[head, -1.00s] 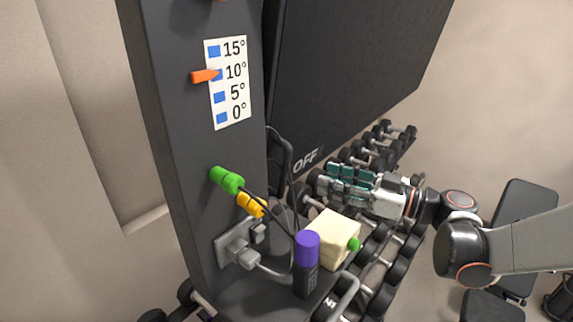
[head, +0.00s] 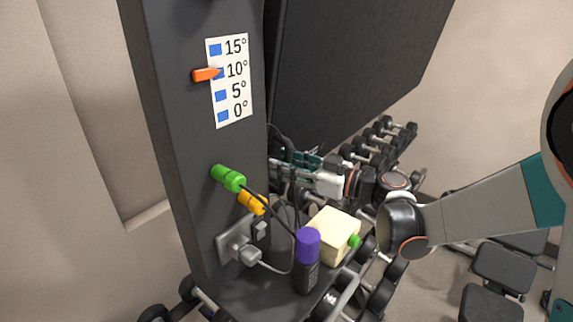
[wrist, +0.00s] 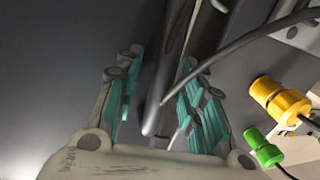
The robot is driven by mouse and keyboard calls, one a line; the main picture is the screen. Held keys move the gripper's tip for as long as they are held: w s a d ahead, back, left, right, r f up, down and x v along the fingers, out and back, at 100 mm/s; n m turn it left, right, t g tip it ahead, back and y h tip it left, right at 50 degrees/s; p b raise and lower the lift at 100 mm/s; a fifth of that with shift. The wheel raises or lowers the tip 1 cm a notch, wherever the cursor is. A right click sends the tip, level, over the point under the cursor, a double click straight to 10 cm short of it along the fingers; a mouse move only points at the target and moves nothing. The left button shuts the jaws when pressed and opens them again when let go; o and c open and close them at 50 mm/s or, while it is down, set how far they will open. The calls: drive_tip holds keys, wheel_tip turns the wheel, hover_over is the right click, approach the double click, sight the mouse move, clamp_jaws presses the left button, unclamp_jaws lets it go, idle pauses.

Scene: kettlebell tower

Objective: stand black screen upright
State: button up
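The black screen (head: 355,65) leans behind a dark column (head: 190,140) in the head view. A scale card (head: 231,80) on the column reads 15°, 10°, 5° and 0°, and the orange pointer (head: 205,74) is at 10°. My gripper (head: 280,168) is by the screen's lower left, beside the column, its fingertips partly hidden. In the wrist view, its teal-padded fingers (wrist: 160,75) are apart, with a grey metal bar (wrist: 172,70) between them. A clear gap shows on the left of the bar; contact on the right is unclear.
Green and yellow connectors (head: 228,179) with cables stick out from the column above a grey plug (head: 240,250). A purple-capped bottle (head: 307,262) and a cream block (head: 334,234) stand on the shelf below my gripper. Racked dumbbells (head: 385,140) are behind it.

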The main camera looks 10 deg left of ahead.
clamp_jaws()
drive_tip(key=s+d, duration=0.1)
drive_tip(key=s+d+h+p, duration=0.1)
drive_tip(key=d, duration=0.1)
drive_tip(key=d+h+p, duration=0.1)
drive_tip(key=d, duration=0.1)
drive_tip(key=shift+s+r+g, duration=0.35)
drive_tip(key=shift+s+g, duration=0.05)
unclamp_jaws()
drive_tip(key=shift+s+d, duration=0.1)
drive_tip(key=shift+d, duration=0.05)
